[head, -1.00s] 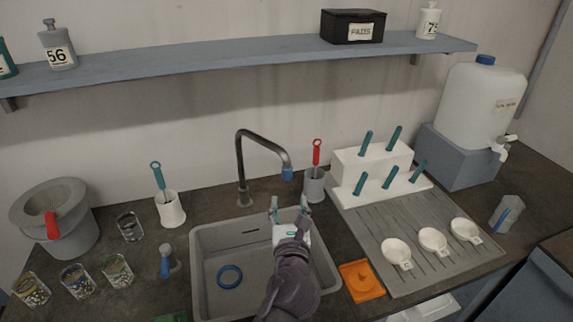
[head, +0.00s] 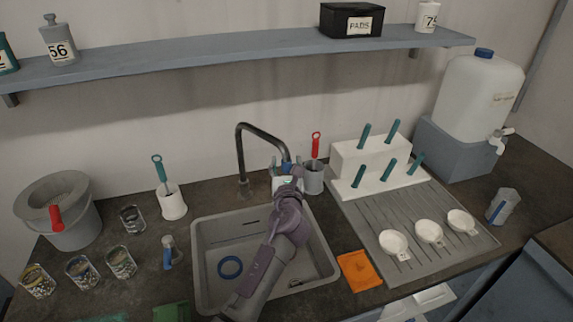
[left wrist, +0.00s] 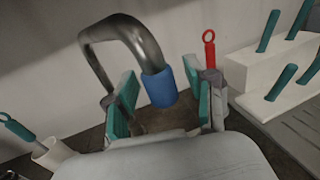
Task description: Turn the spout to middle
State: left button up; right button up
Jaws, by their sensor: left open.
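The spout (head: 262,132) is a dark metal gooseneck rising behind the sink, with a blue tip at its right end. It curves to the right over the sink's back right part. In the left wrist view the spout (left wrist: 112,30) comes in from the left and its blue tip (left wrist: 160,88) hangs between my open fingers. My left gripper (head: 286,168) is at the tip in the head view, and it also shows in the left wrist view (left wrist: 162,105). Its teal finger pads stand on either side of the tip, apart from it. My right gripper is not in view.
The grey sink (head: 205,262) holds a blue ring (head: 230,267). A grey cup with a red-handled brush (head: 316,150) stands close to the right of my gripper. A white holder with teal handles (head: 345,160) is farther right. Glass jars stand left of the sink.

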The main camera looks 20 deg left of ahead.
pick_arm(q)
jog(key=c, duration=1)
grip_shut()
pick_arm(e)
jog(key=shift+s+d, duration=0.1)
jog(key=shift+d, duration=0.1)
